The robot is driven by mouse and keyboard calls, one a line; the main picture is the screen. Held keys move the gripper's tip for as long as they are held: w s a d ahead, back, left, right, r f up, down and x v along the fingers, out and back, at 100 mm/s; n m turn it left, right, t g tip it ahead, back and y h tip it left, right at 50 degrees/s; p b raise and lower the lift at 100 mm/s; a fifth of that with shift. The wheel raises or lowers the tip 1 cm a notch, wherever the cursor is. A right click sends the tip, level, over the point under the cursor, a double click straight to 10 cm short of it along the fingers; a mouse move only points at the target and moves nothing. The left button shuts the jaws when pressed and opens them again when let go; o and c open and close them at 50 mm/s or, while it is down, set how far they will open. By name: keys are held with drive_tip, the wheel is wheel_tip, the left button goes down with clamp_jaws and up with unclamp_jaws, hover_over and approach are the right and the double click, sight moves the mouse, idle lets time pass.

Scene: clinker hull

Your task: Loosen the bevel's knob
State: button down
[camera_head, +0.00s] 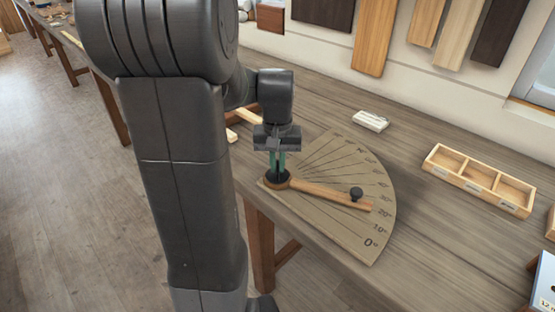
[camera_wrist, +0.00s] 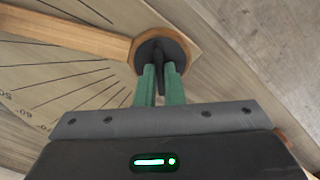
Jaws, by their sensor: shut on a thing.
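The dark pivot knob (camera_head: 272,184) sits at the board's near left corner; in the wrist view the round knob (camera_wrist: 150,48) has a raised dark fin. My gripper (camera_head: 278,171) points down over the knob, and its green fingers (camera_wrist: 160,78) are shut on the fin. A second small black knob (camera_head: 357,193) stands near the arm's free end. The fingers hide part of the pivot knob.
The board lies on a long wooden bench (camera_head: 420,235), near its front edge. A small white block (camera_head: 371,121) and a three-compartment wooden tray (camera_head: 480,180) stand behind and right. Pale wood strips (camera_head: 247,117) lie behind my gripper. Boards (camera_head: 373,35) hang on the wall.

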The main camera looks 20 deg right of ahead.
sight(277, 167)
drive_tip(key=n+p, duration=0.1)
drive_tip(key=n, duration=0.3)
drive_tip(key=shift+r+n, duration=0.1)
drive_tip(key=shift+n, duration=0.2)
drive_tip(key=shift+n+p, duration=0.4)
drive_tip(key=shift+n, duration=2.2)
drive_tip(key=c, duration=1.5)
unclamp_jaws()
drive_tip(key=shift+c, duration=0.2)
wheel_tip(277, 167, up, 14)
drive_tip(key=shift+f, duration=0.2)
